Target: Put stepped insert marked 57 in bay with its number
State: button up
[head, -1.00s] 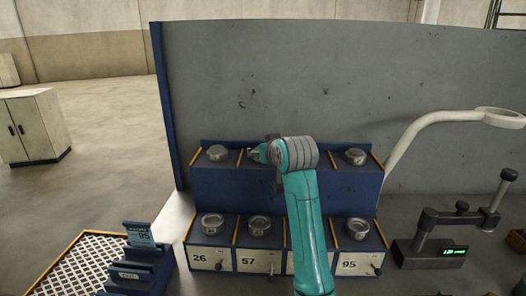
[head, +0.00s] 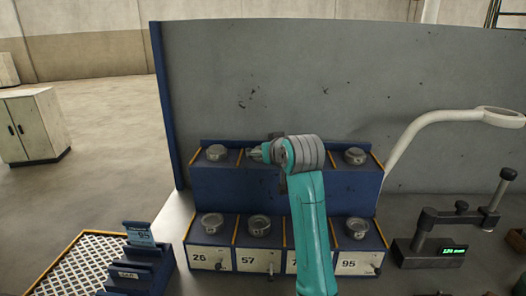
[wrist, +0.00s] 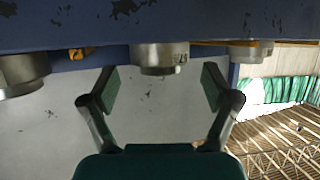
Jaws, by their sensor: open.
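A blue two-tier rack (head: 288,185) stands in front of me. Its lower front carries numbered labels: 26, 57 (head: 248,261), one mostly hidden by my arm, and 95. Round metal stepped inserts stand on the upper tier at left (head: 217,153) and right (head: 355,157).
A grey panel (head: 330,90) rises behind the rack. A gauge stand (head: 430,249) and a white lamp arm (head: 430,122) are at right. A blue slotted holder (head: 137,272) and a mesh tray (head: 85,268) lie at front left.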

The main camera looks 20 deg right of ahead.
jog(key=v, duration=0.9)
jog(key=shift+s, duration=0.2)
